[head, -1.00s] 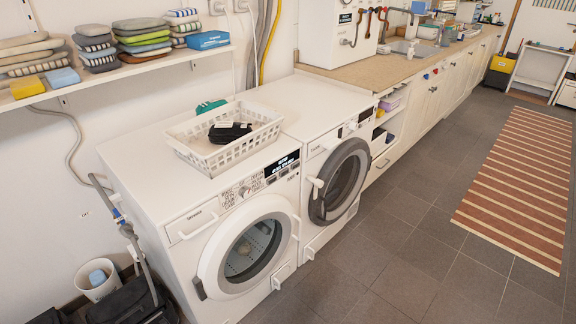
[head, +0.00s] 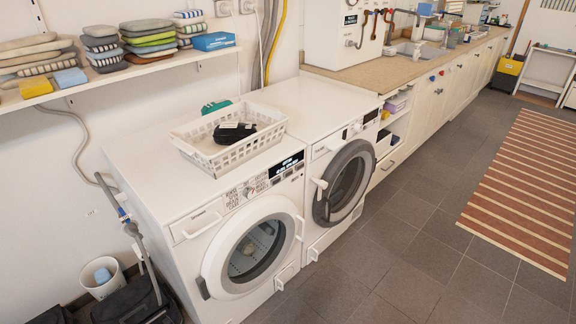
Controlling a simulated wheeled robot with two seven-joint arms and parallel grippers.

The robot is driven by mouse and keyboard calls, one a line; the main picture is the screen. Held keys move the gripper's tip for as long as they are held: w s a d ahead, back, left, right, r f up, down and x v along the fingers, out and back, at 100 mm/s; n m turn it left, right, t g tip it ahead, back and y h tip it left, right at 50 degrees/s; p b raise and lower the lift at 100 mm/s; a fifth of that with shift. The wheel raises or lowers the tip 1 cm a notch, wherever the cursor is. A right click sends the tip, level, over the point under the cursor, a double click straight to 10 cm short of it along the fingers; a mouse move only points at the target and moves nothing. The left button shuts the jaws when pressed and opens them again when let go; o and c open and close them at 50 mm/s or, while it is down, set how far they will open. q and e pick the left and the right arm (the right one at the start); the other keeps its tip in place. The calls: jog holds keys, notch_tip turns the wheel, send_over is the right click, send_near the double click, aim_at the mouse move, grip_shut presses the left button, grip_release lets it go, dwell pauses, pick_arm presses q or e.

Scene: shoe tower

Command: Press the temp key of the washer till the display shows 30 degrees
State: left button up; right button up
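The white front-loading washer (head: 165,187) stands against the wall in the head view. Its control panel has a round dial (head: 248,191), printed labels and a dark display (head: 286,164) with pale text too small to read. A row of small keys (head: 288,174) sits just under the display; I cannot tell which is the temp key. The round door (head: 250,248) looks shut. A second white machine (head: 345,180) with a dark door stands beside it on the right. Neither of my grippers is in view.
A white basket (head: 228,140) with dark items lies on top of the machines. A shelf (head: 110,71) with folded cloths hangs above. A vacuum cleaner (head: 135,295) and a white bin (head: 101,277) stand at the lower left. The tiled floor (head: 390,270) in front is clear.

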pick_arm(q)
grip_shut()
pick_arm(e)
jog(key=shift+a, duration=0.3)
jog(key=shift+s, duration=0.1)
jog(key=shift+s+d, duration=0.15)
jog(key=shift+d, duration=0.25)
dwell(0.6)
